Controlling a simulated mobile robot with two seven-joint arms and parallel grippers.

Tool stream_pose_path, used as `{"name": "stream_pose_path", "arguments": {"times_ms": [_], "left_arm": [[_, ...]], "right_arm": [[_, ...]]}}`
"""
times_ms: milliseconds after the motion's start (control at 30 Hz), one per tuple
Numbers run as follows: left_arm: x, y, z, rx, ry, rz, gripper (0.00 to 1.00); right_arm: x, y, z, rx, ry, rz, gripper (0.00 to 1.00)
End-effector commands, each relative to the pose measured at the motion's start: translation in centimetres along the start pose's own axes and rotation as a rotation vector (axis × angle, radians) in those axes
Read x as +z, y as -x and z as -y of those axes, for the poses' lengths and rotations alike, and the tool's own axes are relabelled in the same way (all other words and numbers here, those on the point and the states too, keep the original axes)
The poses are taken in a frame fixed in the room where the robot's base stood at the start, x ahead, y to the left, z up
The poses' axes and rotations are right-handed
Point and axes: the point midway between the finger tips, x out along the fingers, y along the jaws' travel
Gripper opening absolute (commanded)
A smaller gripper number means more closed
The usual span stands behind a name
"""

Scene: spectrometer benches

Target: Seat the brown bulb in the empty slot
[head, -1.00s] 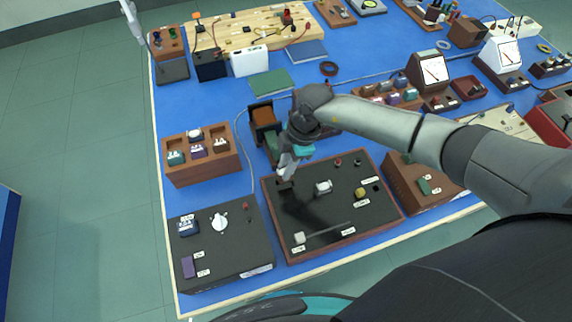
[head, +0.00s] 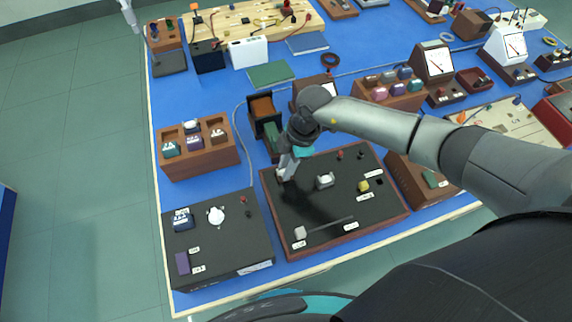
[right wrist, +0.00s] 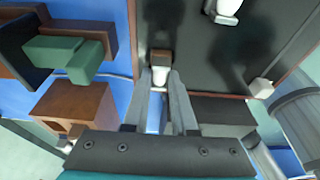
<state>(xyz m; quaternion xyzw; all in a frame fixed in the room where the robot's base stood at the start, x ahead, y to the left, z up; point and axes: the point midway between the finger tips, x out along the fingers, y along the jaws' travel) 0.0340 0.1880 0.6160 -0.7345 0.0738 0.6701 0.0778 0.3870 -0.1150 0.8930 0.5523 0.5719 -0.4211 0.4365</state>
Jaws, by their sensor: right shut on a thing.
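My right gripper (head: 283,176) is over the left end of a dark panel with a brown frame (head: 318,215). In the right wrist view its two fingers (right wrist: 162,80) are shut on a small piece with a brown top and white lower part, the brown bulb (right wrist: 160,62). The bulb is mostly hidden in the head view. I cannot tell whether it touches the panel. A white-topped bulb (head: 324,180) sits on the panel to the right of the gripper, and also shows in the wrist view (right wrist: 226,8). The empty slot cannot be made out. My left gripper is not in view.
A yellow knob (head: 363,186) and a white slider knob (head: 300,232) stand on the panel. A dark box (head: 225,245) and a brown compartment holder (head: 200,163) are to its left. A brown stand with a green block (head: 271,137) is close behind the gripper.

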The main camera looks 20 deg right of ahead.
Motion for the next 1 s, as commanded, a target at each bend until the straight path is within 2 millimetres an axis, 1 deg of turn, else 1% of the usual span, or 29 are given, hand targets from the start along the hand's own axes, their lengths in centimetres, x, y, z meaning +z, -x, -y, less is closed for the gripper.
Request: {"name": "stream_pose_path", "arguments": {"times_ms": [100, 133, 400, 433, 667, 767, 867, 967, 1000], "left_arm": [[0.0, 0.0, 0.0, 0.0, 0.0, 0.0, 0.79], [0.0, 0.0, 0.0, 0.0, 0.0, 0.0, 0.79], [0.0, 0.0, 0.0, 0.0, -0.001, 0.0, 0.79], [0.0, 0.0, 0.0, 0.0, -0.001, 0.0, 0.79], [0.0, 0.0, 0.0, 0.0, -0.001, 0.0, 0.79], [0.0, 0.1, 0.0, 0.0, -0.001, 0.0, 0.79], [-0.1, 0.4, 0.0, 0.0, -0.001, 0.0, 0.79], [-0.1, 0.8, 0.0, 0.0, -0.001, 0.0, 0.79], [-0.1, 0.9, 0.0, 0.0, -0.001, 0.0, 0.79]], "right_arm": [[0.0, 0.0, 0.0, 0.0, 0.0, -0.001, 0.0], [0.0, 0.0, 0.0, 0.0, 0.0, -0.001, 0.28], [0.0, 0.0, 0.0, 0.0, 0.0, 0.0, 0.59], [0.0, 0.0, 0.0, 0.0, 0.0, 0.0, 0.6], [0.0, 0.1, 0.0, 0.0, 0.0, 0.0, 0.6], [0.0, 0.6, -0.1, 0.001, 0.0, -0.001, 0.6], [0.0, 1.9, -0.1, 0.002, -0.001, 0.0, 0.6], [0.0, 4.0, -0.1, 0.004, 0.001, 0.001, 0.6], [0.0, 5.0, -0.1, 0.006, 0.002, 0.0, 0.6]]}}
